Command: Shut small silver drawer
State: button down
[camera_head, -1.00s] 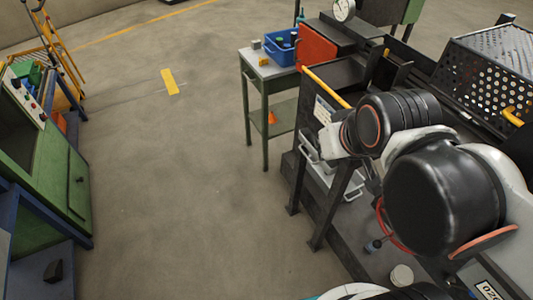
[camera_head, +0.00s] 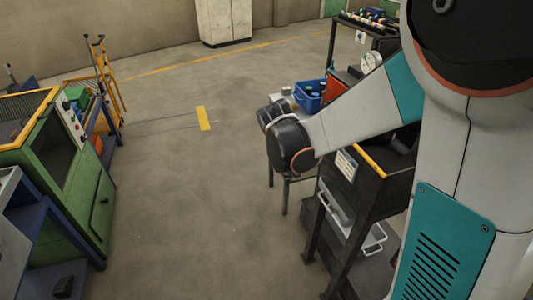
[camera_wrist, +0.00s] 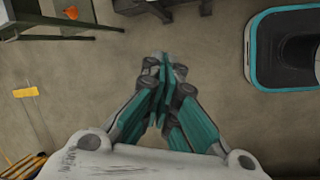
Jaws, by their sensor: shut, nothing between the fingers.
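Under the black furnace stand in the head view are two silver drawer fronts with handles. The upper silver drawer (camera_head: 336,207) is partly behind a stand leg. The lower silver drawer (camera_head: 372,240) has a white handle and seems to stick out; how far each is open I cannot tell. My gripper (camera_wrist: 163,68) points down over bare floor in the wrist view, its fingers together and empty. In the head view my forearm reaches left, above and in front of the drawers, and the fingers are hidden. No drawer shows clearly in the wrist view.
A green table with a blue bin (camera_head: 309,95) stands behind my arm. An orange cone (camera_wrist: 80,13) sits on its lower shelf. A green machine (camera_head: 75,180) is at the left. The floor between is clear, with a yellow mark (camera_head: 203,118).

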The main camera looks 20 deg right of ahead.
jog(key=w+d+f+n+g+h+b, duration=0.1)
jog(key=w+d+f+n+b, duration=0.15)
jog(key=f, duration=0.85)
jog(key=w+d+f+n+g+h+b, duration=0.1)
jog(key=w+d+f+n, duration=0.2)
jog(key=f, duration=0.7)
jog(key=shift+s+d+b, duration=0.2)
jog(key=shift+d+b, duration=0.1)
jog(key=shift+d, duration=0.55)
jog(key=shift+s+d+b, duration=0.25)
jog(key=shift+d+b, duration=0.1)
jog(key=shift+d, duration=0.5)
jog(key=shift+s+d+b, duration=0.2)
jog(key=shift+d+b, duration=0.1)
jog(key=shift+d, duration=0.55)
jog(key=d, duration=0.4)
jog(key=shift+d, duration=0.2)
jog(key=shift+w, duration=0.1)
